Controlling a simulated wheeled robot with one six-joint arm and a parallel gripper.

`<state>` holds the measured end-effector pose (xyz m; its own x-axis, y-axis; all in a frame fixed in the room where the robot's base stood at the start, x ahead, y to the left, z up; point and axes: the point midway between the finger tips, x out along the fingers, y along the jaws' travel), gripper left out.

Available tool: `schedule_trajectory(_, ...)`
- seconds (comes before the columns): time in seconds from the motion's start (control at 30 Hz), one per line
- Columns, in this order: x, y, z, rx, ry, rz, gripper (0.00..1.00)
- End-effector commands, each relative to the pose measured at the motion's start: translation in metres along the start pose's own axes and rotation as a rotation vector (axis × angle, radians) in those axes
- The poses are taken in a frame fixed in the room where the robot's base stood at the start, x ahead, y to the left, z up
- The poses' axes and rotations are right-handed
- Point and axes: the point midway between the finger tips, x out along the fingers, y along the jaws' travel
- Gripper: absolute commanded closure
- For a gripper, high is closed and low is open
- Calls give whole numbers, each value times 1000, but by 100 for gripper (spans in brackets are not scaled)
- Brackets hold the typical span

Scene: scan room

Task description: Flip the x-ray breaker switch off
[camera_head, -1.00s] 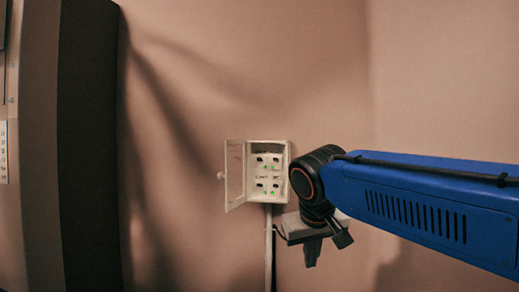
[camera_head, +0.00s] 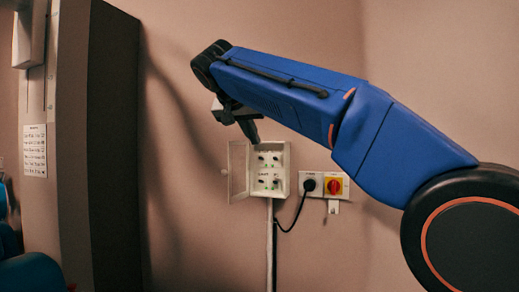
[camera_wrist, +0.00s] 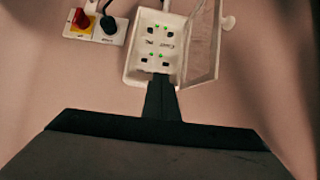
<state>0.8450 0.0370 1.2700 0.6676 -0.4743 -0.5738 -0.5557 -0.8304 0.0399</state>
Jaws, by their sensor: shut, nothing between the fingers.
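The white breaker box (camera_head: 286,172) is on the wall with its clear-fronted door (camera_head: 238,172) swung open to the left. Inside are two rows of black switches (camera_head: 268,158) with small green lights; the labels are too small to read, so I cannot tell which is the x-ray one. My gripper (camera_head: 253,134) is shut and empty, pointing down just above the box's top left in the head view. In the wrist view my shut gripper (camera_wrist: 161,82) overlaps the near edge of the box (camera_wrist: 135,62). I cannot tell whether it touches anything.
A socket with a black plug (camera_head: 309,185) and cable is right of the box, next to a yellow plate with a red rotary switch (camera_head: 334,186). A conduit (camera_head: 270,240) runs down below the box. A dark tall cabinet (camera_head: 108,150) stands at the left.

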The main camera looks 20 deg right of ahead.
Motion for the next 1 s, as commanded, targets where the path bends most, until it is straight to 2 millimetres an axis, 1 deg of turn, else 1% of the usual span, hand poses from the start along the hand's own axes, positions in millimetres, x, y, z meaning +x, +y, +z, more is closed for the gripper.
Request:
schedule_trajectory(0.03,-3,-7,-5,13,11,2,100)
schedule_trajectory(0.2,-10,-15,-15,49,32,9,100)
schedule_trajectory(0.63,-9,-16,-16,55,35,11,100)
schedule_trajectory(0.77,0,-16,-16,55,34,11,100)
schedule_trajectory(0.87,14,-15,-17,55,34,12,100)
schedule_trajectory(1.0,38,-14,-18,56,34,13,100)
